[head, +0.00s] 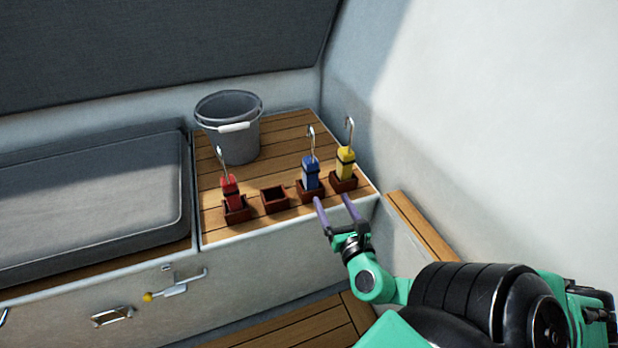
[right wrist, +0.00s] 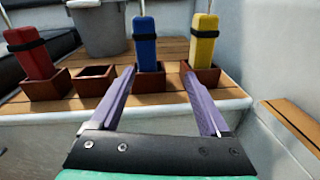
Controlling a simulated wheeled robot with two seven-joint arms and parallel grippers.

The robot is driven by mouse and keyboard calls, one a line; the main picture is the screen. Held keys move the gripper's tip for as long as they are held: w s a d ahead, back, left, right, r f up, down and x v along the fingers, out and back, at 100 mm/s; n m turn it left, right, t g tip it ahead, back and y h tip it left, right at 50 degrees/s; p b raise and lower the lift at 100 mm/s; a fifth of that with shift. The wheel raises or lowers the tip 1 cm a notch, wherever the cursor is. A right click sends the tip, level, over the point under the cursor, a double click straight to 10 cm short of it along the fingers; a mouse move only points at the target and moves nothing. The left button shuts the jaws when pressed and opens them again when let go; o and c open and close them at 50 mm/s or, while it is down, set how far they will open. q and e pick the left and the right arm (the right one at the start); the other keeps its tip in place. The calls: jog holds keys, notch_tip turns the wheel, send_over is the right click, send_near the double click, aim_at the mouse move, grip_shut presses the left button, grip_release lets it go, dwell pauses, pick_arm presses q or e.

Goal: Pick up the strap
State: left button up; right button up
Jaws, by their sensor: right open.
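Three straps with metal hooks stand upright in small brown holders on the slatted wooden top: a red strap (head: 230,188), a blue strap (head: 311,172) and a yellow strap (head: 345,161). Each has a dark band, clear in the right wrist view on the red (right wrist: 29,55), blue (right wrist: 145,45) and yellow (right wrist: 203,45) straps. An empty brown holder (head: 275,200) sits between red and blue. My right gripper (head: 333,203) is open and empty at the front edge of the top. In the right wrist view its purple fingers (right wrist: 155,82) point toward the blue and yellow straps. My left gripper is not in view.
A grey bucket (head: 229,128) with a white grip stands behind the holders. A grey cushion (head: 90,195) lies on the left. A wall (head: 500,120) closes off the right side. A latch with a yellow knob (head: 148,297) is on the front panel.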

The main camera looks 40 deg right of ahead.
aim_at(314, 181)
jog(key=w, duration=0.3)
jog(key=w+d+n+y+b, duration=0.1)
jog(key=w, duration=0.2)
jog(key=w+n+t+b, duration=0.1)
jog(key=w, duration=0.1)
jog(key=shift+w+d+r, duration=0.1)
jog(key=shift+w+d, duration=0.1)
jog(key=shift+w, duration=0.2)
jog(key=b+x, duration=0.1)
jog(key=x, duration=0.4)
jog(key=shift+w+r, duration=0.1)
jog(key=shift+w, duration=0.15)
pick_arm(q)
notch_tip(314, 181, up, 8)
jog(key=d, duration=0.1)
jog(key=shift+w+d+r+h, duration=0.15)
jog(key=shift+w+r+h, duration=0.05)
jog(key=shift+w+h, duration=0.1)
pick_arm(e)
jog(key=shift+r, duration=0.1)
grip_shut()
